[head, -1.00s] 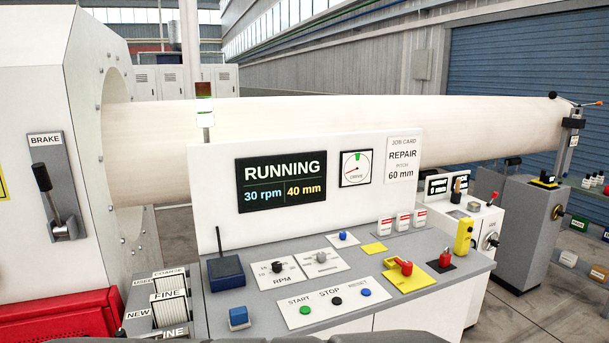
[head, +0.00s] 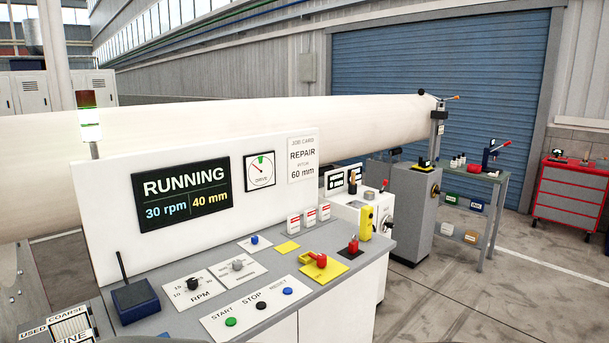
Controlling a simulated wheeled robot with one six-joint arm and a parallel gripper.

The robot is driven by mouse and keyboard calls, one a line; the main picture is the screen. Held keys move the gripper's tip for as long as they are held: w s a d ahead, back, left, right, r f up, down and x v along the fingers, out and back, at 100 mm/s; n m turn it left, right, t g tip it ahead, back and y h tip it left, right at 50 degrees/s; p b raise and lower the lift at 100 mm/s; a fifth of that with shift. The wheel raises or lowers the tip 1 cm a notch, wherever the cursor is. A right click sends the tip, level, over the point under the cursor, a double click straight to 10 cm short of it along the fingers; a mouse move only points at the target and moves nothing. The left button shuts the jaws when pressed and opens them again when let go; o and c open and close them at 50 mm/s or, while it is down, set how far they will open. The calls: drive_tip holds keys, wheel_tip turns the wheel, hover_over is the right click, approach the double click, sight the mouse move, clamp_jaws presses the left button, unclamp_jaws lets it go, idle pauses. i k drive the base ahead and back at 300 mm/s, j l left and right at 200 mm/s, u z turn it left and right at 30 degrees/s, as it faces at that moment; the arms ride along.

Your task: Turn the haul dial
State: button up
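The control desk (head: 330,290) stands in front, with a grey knob (head: 237,264) on a white plate just right of the black RPM knob (head: 193,284). The grey knob's label is too small to read, so I cannot tell for sure that it is the haul dial. The screen (head: 183,194) reads RUNNING, 30 rpm and 40 mm. The job card (head: 302,158) reads REPAIR, pitch 60 mm. My gripper is not in view.
The desk also has START, STOP and RESET buttons (head: 260,305), a red switch on a yellow plate (head: 321,265) and a blue box with a dark rod (head: 135,299). A long pale pipe (head: 350,127) runs behind. Floor (head: 530,290) is clear at right.

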sight(237, 264)
drive_tip(key=i+u, duration=0.75)
drive_tip(key=i+l+u, duration=0.1)
drive_tip(key=u, duration=0.3)
drive_tip(key=i+l+u, duration=0.35)
